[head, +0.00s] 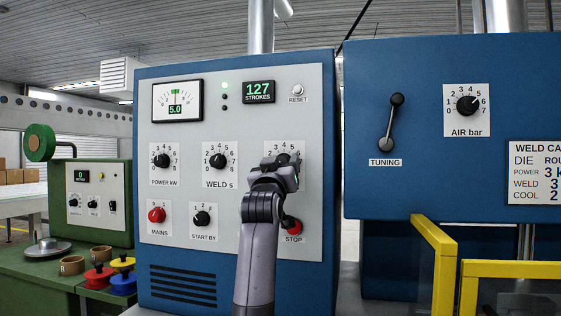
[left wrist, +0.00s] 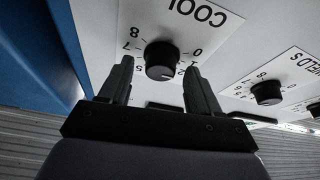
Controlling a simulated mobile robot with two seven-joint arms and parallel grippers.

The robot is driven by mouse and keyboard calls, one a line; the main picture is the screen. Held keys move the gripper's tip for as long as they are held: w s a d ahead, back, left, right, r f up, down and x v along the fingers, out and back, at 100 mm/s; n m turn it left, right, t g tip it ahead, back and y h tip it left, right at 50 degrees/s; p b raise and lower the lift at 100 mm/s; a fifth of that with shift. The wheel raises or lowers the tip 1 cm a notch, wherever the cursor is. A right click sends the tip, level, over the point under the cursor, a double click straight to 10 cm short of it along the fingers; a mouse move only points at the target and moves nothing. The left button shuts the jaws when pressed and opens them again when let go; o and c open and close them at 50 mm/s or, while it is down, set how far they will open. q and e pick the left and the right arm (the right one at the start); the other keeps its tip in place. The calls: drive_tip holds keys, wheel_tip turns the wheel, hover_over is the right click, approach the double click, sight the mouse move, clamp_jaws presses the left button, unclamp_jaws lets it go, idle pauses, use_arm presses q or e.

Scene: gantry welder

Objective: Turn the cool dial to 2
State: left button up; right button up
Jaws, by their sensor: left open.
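The cool dial (head: 284,158) is a black knob on a white scale plate at the upper right of the grey panel. My left gripper partly covers it in the head view. In the left wrist view, the cool dial (left wrist: 161,58) shows upside down under the word COOL. My left gripper (head: 279,163) is open in front of the dial, with its fingers (left wrist: 158,72) one on each side of the knob. I see a gap beside the knob, and cannot tell how deep the fingers reach. The pointer's number is unclear. My right gripper is not in view.
The weld dial (head: 217,161) and power dial (head: 161,161) sit to the left. A red stop button (head: 293,226) is just below my wrist. A card (head: 535,172) on the right cabinet reads COOL 2. Yellow rails (head: 437,262) stand at the lower right.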

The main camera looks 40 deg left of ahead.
use_arm(q)
drive_tip(key=shift+w+a, duration=0.1)
drive_tip(key=shift+w, duration=0.05)
drive_tip(key=c, duration=1)
drive_tip(key=shift+c, duration=0.2)
drive_tip(key=shift+r+m, duration=0.1)
drive_tip(key=shift+m, duration=0.2)
drive_tip(key=shift+a+r+m+t+h+p, duration=0.1)
drive_tip(key=shift+m+t+h+p, duration=0.6)
drive_tip(key=shift+m, duration=1)
drive_tip(key=shift+m+h+p, duration=1.3)
drive_tip(key=shift+m+h, duration=0.1)
drive_tip(key=shift+m, duration=1)
